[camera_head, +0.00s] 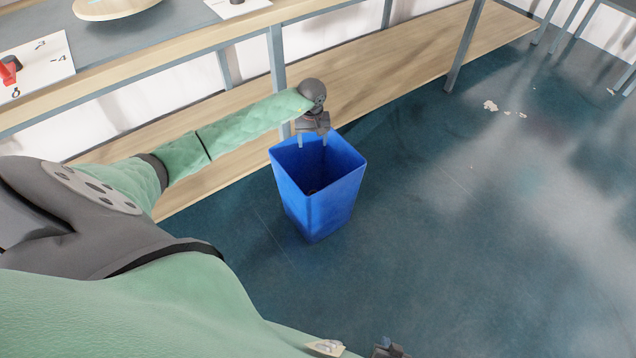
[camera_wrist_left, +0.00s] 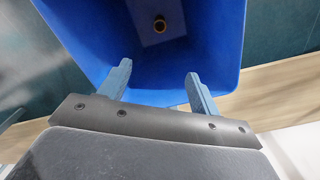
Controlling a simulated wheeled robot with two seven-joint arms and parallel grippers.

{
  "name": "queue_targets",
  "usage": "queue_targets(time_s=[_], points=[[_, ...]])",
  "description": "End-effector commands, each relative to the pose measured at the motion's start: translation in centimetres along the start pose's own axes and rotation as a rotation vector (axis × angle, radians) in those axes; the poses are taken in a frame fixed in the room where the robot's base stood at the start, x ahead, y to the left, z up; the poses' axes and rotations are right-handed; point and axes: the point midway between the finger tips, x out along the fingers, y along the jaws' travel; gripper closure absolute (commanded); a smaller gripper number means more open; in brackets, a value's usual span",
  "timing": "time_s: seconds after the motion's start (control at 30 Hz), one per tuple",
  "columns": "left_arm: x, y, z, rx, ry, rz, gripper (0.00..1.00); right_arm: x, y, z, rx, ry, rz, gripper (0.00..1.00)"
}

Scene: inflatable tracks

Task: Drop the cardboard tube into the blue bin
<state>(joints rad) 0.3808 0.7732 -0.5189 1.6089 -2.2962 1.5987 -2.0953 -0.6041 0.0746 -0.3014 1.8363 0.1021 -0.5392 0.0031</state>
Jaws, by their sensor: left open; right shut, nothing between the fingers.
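The blue bin (camera_head: 328,212) stands upright on the floor beside the wooden shelf, its open top facing up. In the left wrist view, the bin (camera_wrist_left: 213,40) fills the upper middle. A small brown ring with a dark centre, which looks like the end of the cardboard tube (camera_wrist_left: 160,24), shows at the bottom inside the bin. My right gripper (camera_head: 388,350) is shut, partly cut off at the bottom edge.
A long low wooden shelf (camera_head: 400,65) on grey legs runs behind the bin. A grey worktop (camera_head: 110,45) with white boards is above it at left. Small pale scraps (camera_head: 491,106) lie on the floor at right. The floor right of the bin is mostly clear.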

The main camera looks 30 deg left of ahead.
Motion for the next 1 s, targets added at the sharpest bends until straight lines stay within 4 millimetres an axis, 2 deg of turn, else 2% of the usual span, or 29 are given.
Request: queue_targets(time_s=[0.03, 0.2, 0.4, 1.0], points=[[-1.0, 0.0, -0.2, 0.001, 0.004, -0.001, 0.37, 0.0, 0.0, 0.0, 0.0, 0.0, 0.0, 1.0], [-3.5, 0.0, -0.1, 0.001, 0.002, -0.001, 0.37, 0.0, 0.1, -0.1, -0.001, 0.001, 0.0, 1.0], [-5.1, 0.0, 0.0, 0.0, 0.0, 0.0, 0.37, 0.0, 0.1, -0.2, -0.001, 0.001, 0.001, 1.0], [-5.4, 0.0, 0.0, -0.021, -0.001, 0.0, 0.37, -0.1, 0.2, -0.1, -0.003, 0.001, 0.002, 1.0]])
